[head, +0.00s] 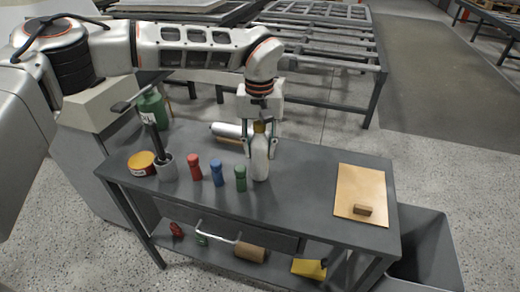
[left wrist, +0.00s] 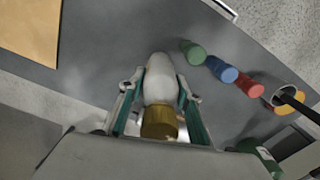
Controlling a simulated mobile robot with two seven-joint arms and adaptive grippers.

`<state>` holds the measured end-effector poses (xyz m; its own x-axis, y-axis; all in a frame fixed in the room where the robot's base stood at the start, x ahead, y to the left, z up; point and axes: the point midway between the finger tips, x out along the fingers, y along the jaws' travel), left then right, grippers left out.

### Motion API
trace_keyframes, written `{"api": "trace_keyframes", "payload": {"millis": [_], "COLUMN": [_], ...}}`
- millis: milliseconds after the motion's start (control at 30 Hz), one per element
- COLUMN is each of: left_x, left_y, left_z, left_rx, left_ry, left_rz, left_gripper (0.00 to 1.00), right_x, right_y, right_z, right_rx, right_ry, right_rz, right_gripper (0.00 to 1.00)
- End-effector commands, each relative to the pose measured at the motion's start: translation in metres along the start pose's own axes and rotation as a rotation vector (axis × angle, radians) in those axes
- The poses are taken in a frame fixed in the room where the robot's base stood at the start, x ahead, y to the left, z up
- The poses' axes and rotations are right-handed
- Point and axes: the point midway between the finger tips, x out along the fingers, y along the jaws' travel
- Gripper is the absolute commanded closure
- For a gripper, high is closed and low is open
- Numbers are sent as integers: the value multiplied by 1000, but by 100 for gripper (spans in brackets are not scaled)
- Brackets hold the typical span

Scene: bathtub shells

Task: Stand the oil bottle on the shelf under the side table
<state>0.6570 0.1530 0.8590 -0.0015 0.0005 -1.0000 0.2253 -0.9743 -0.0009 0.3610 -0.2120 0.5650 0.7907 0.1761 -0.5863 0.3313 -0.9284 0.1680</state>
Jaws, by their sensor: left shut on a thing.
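A pale bottle with a brown-gold cap (head: 260,168), which I take to be the oil bottle, is upright over the side table's dark top (head: 305,180). My left gripper (head: 260,154) comes from above and is shut on its upper part. I cannot tell whether its base touches the top. In the left wrist view the bottle (left wrist: 158,85) lies between the two fingers of the gripper (left wrist: 161,90), cap towards the palm. The lower shelf (head: 215,256) shows under the drawer, partly hidden by the table. My right gripper is not in view.
Red (head: 194,168), blue (head: 217,173) and green (head: 240,178) small bottles stand left of the held bottle. A dark cup (head: 167,168), an orange tin (head: 141,163) and a green bottle (head: 152,107) stand further left. A brown roll (head: 249,252) and yellow item (head: 308,268) occupy the shelf.

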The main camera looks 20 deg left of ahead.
Motion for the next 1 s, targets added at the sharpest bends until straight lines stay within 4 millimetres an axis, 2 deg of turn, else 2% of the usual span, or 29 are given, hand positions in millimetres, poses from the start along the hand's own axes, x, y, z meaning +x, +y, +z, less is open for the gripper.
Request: {"api": "trace_keyframes", "payload": {"millis": [67, 200, 433, 467, 500, 867, 1000], "left_x": [8, 7, 10, 10, 10, 9, -4], "left_y": [0, 0, 0, 0, 0, 0, 0], "left_z": [0, 0, 0, 0, 0, 0, -1], "left_rx": [-1, -1, -1, -1, -1, -1, -1], "left_ry": [-1, 2, 2, 2, 2, 2, 5], "left_rz": [1, 2, 1, 1, 1, 1, 2], "left_gripper": [92, 92, 92, 62, 51, 50, 50], "right_x": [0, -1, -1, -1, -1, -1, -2], "right_y": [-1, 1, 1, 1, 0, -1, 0], "right_z": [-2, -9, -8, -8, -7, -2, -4], "right_rx": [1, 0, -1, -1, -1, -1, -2], "right_ry": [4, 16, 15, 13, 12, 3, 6], "right_rz": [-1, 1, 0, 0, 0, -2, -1], "right_gripper": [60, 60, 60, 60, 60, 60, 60]}}
